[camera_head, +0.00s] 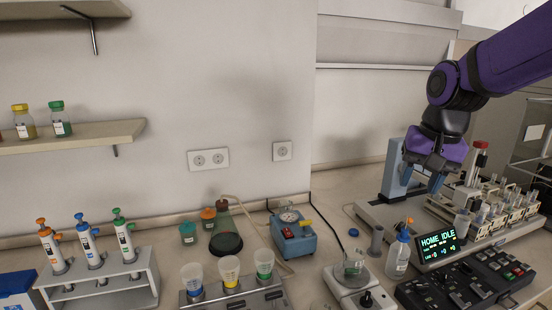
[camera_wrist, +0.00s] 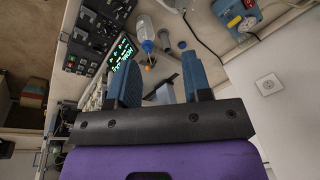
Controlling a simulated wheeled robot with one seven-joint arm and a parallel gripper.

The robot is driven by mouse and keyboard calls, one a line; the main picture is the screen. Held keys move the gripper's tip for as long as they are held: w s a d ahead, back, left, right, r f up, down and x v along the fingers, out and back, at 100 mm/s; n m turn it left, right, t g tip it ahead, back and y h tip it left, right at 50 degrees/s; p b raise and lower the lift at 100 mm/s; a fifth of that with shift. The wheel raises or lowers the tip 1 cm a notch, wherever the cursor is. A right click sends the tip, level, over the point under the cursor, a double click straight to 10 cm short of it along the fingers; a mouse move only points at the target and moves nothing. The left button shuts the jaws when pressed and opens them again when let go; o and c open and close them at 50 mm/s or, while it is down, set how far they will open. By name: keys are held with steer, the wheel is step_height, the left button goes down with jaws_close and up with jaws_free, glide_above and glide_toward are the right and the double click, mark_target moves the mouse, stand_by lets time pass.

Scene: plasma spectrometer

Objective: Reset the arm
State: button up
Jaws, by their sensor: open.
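My gripper (camera_head: 423,178) hangs from the purple arm at the upper right in the head view, above the back of the spectrometer (camera_head: 375,216). Its blue fingers point down. In the wrist view the gripper (camera_wrist: 160,85) has its two blue fingers spread apart with nothing between them. The spectrometer's display (camera_head: 437,245) reads "HOME IDLE"; the display also shows in the wrist view (camera_wrist: 121,55). Whether the fingers touch any part of the spectrometer cannot be told from the head view.
A rack of vials (camera_head: 512,212) stands right of the gripper. A wash bottle (camera_head: 398,258), a stirrer with a beaker (camera_head: 354,268) and a black control panel (camera_head: 470,284) are in front. A blue pump (camera_head: 292,238), coloured cups (camera_head: 229,270) and a pipette rack (camera_head: 100,284) stand left.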

steer(key=s+d+r+n+t, duration=0.1)
steer(key=s+n, duration=0.1)
steer(key=s, duration=0.7)
steer(key=s+d+r+n+t+h, duration=0.1)
steer(key=s+n+t, duration=0.1)
steer(key=s, duration=0.7)
steer(key=shift+d+r, duration=0.35)
steer(key=shift+d, duration=0.05)
steer(key=shift+a, duration=0.1)
